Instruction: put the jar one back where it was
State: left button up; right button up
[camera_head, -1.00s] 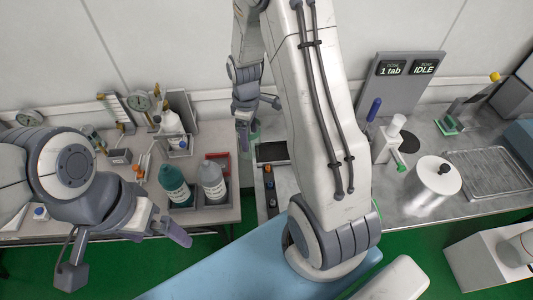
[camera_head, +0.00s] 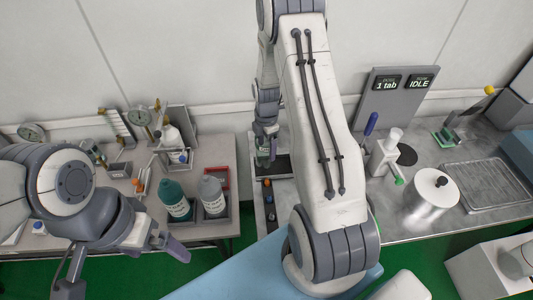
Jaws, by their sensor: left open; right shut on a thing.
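My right gripper (camera_head: 266,140) hangs over the back of the narrow tray and is shut on a small greenish jar (camera_head: 262,158). The jar is partly hidden by the fingers, and I cannot tell whether it touches anything below. The narrow tray (camera_head: 257,212) has a dark pad (camera_head: 282,166) at its back and several small items in its front part. My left gripper (camera_head: 128,270) is open and empty, low at the left, in front of the left bench. I cannot make out a label marking which jar is jar one.
A teal bottle (camera_head: 174,200) and a grey bottle (camera_head: 212,196) stand in dark holders beside a red-edged tray (camera_head: 228,178). A white dispenser (camera_head: 383,158) and a metal canister (camera_head: 432,200) stand on the right bench. My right arm hides the middle.

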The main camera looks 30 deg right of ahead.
notch_tip(320, 180, down, 4)
jog(key=shift+r, duration=0.25)
jog(key=shift+f, duration=0.15)
jog(key=o, duration=1.4)
jog(key=shift+r, duration=0.4)
notch_tip(320, 180, up, 12)
jog(key=shift+f+b, duration=0.25)
jog(key=shift+b, duration=0.45)
